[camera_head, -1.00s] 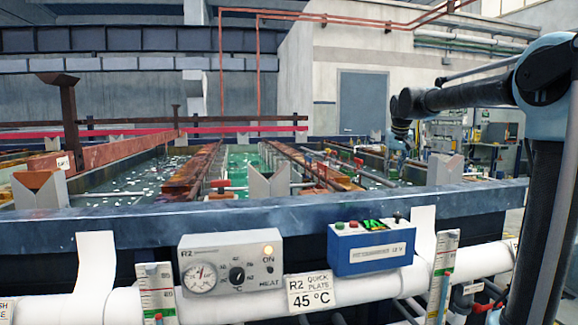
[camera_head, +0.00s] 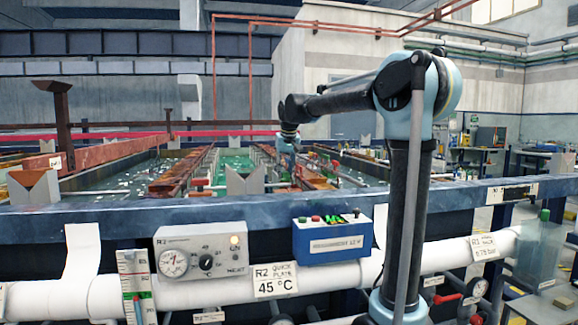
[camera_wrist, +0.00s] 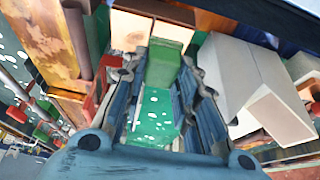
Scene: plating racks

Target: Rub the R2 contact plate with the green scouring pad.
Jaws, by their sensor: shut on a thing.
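My gripper (camera_head: 287,158) hangs low over the tank with green liquid, behind the front rim, in the head view. In the wrist view my gripper (camera_wrist: 160,95) is shut on the green scouring pad (camera_wrist: 163,68), a plain green block between the blue ribbed fingers. Copper-orange surfaces (camera_wrist: 130,32) lie just beyond the pad and look like the R2 contact plate, though I cannot be sure. I cannot tell whether the pad touches them. The pad is too small to make out in the head view.
A pale angled block (camera_wrist: 265,90) stands close right of my fingers; a rusty bar (camera_wrist: 50,40) runs at left. In front are the tank rim (camera_head: 120,219), the R2 heater box (camera_head: 201,251), a blue supply box (camera_head: 332,240) and a white pipe (camera_head: 400,262).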

